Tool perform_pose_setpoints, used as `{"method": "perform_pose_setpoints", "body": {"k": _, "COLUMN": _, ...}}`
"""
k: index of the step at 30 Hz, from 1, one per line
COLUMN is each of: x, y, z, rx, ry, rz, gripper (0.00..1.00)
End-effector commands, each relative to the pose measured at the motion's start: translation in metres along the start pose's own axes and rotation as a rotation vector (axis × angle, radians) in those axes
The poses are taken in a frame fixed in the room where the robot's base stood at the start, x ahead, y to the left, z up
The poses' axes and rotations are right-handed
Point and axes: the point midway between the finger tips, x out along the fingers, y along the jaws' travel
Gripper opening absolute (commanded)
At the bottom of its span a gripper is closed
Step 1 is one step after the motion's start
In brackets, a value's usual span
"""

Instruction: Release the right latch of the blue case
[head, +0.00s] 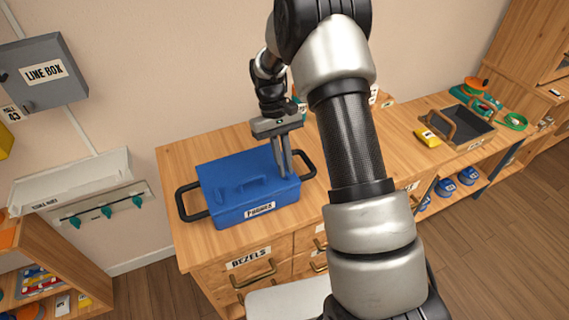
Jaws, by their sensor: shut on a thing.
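The blue case (233,204) lies closed on the wooden counter, with a paper label on its front, a blue handle (241,184) on its lid and a black side handle at each end. My gripper (284,174) points down at the right part of the case, its two fingers close together. It is shut on a small part there, at the place of the right latch. The latch itself is too small and too covered by the fingers to make out clearly. No left latch can be told apart.
My arm crosses the middle of the view and hides part of the counter (180,155). A grey tray (470,128) and a yellow item (427,137) stand at the right. Drawers, one labelled BEZELS (249,258), are below the case. A grey line box (42,80) hangs at the left.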

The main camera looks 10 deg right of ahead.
Motion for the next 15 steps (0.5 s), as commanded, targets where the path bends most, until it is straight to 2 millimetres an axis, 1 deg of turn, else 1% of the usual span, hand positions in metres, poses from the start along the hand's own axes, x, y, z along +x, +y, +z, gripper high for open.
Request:
{"method": "perform_pose_setpoints", "body": {"k": 9, "x": -0.0003, "y": -0.0004, "z": 0.0003, "rx": -0.003, "ry": -0.001, "rz": 0.001, "gripper": 0.00}}
{"method": "perform_pose_setpoints", "body": {"k": 10, "x": -0.0002, "y": -0.0004, "z": 0.0003, "rx": -0.003, "ry": -0.001, "rz": 0.001, "gripper": 0.14}}
{"method": "perform_pose_setpoints", "body": {"k": 12, "x": -0.0002, "y": -0.0004, "z": 0.0003, "rx": -0.002, "ry": -0.001, "rz": 0.001, "gripper": 0.26}}
{"method": "perform_pose_setpoints", "body": {"k": 13, "x": -0.0002, "y": -0.0004, "z": 0.0003, "rx": -0.002, "ry": -0.001, "rz": 0.001, "gripper": 0.28}}
{"method": "perform_pose_setpoints", "body": {"k": 15, "x": -0.0001, "y": -0.0003, "z": 0.0003, "rx": -0.002, "ry": -0.001, "rz": 0.000, "gripper": 0.28}}
